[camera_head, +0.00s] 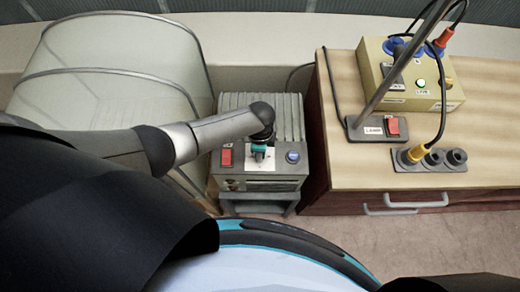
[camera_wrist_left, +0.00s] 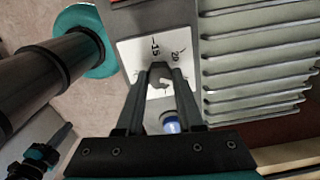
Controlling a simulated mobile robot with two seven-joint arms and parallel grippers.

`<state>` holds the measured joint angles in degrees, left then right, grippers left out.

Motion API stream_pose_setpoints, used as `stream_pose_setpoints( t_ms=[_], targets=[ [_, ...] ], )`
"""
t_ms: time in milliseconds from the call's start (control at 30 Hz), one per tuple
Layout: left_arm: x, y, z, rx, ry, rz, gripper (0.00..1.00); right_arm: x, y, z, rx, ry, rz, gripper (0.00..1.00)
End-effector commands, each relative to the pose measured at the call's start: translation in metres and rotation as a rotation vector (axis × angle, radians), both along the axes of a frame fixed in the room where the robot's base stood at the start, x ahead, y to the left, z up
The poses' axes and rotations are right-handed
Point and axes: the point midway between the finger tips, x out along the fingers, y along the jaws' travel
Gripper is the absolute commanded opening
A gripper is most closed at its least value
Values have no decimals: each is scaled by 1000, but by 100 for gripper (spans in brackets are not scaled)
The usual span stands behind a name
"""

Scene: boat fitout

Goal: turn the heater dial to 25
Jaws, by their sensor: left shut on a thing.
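The heater (camera_head: 262,185) is a grey finned box below the wall in the head view. Its dial sits on a white plate (camera_head: 268,166) on the front part of the heater's top. My left gripper (camera_head: 259,152) reaches down onto the dial from above. In the left wrist view my left gripper (camera_wrist_left: 160,70) is shut on the dial (camera_wrist_left: 160,82), whose knob is mostly hidden between the fingertips. The white plate (camera_wrist_left: 128,52) shows the marks 15 and 20 beyond the fingers. The dial's pointer cannot be read. My right gripper is not seen.
A red switch (camera_head: 226,157) and a blue button (camera_head: 292,156) flank the dial. A wooden cabinet (camera_head: 340,165) on the right carries a yellow box (camera_head: 432,96), a lamp base with a red switch (camera_head: 392,126) and sockets (camera_head: 432,166). A pale mesh-like basket (camera_head: 110,100) stands left.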

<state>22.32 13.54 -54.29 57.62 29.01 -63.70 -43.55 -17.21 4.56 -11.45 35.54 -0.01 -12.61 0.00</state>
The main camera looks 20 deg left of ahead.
Motion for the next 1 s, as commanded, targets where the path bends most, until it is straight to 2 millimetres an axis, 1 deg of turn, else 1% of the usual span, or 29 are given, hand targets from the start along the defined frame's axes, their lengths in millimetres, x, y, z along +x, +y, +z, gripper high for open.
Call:
stream_pose_setpoints(
  t_ms=[467,500,700,767,1000],
  targets=[
    [-1,0,-1,1,2,-14,0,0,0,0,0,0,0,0],
    [-1,0,-1,1,2,-14,39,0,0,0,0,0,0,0],
    [-1,0,0,0,1,-14,61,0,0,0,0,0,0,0],
    [-1,0,0,0,1,-13,67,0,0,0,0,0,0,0],
    [0,0,0,0,0,-13,67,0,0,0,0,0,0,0]
  ],
)
